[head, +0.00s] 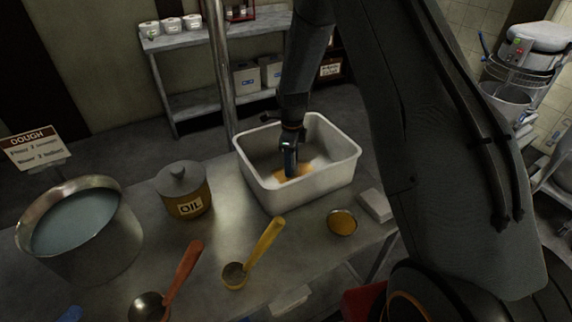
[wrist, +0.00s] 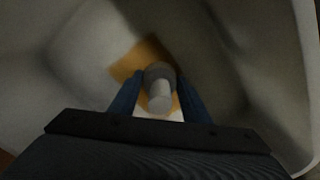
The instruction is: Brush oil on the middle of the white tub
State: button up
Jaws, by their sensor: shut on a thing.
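The white tub (head: 257,187) stands on the metal table, open side up. An orange-brown patch, which looks like oil (head: 307,168), lies on its floor near the middle; it also shows in the wrist view (wrist: 134,58). My gripper (head: 290,166) reaches down inside the tub. Its blue fingers are shut on a pale, round-ended handle, apparently the brush (wrist: 160,92), over the patch. The brush's lower end is hidden, so I cannot tell whether it touches the floor. A lidded brown pot labelled OIL (head: 188,207) stands left of the tub.
A small bowl of orange-brown stuff (head: 342,222) and a pale block (head: 376,206) sit right of the tub's front. A yellow-handled scoop (head: 266,240), a red-handled ladle (head: 182,272) and a large pot of bluish liquid (head: 80,240) stand in front and left. Tub walls surround my gripper.

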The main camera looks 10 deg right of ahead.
aim_at(301, 167)
jog(key=d, duration=0.2)
jog(key=w+d, duration=0.1)
jog(key=d, duration=0.1)
jog(key=shift+w, duration=0.1)
jog(key=shift+s+a, duration=0.25)
jog(key=shift+a, duration=0.95)
jog(key=shift+s+a, duration=0.2)
jog(key=shift+a, duration=0.1)
jog(key=shift+s+a, duration=0.3)
jog(key=shift+a, duration=0.65)
jog(key=shift+s+a, duration=0.25)
jog(key=shift+a, duration=0.7)
jog(key=shift+r+p, duration=0.3)
jog(key=shift+d+r, duration=0.1)
jog(key=shift+r, duration=0.75)
jog(key=shift+a+r+p, duration=0.2)
jog(key=shift+r+p, duration=0.4)
jog(key=shift+r, duration=0.15)
jog(key=shift+r+p, duration=1.05)
jog(key=shift+r, duration=1.1)
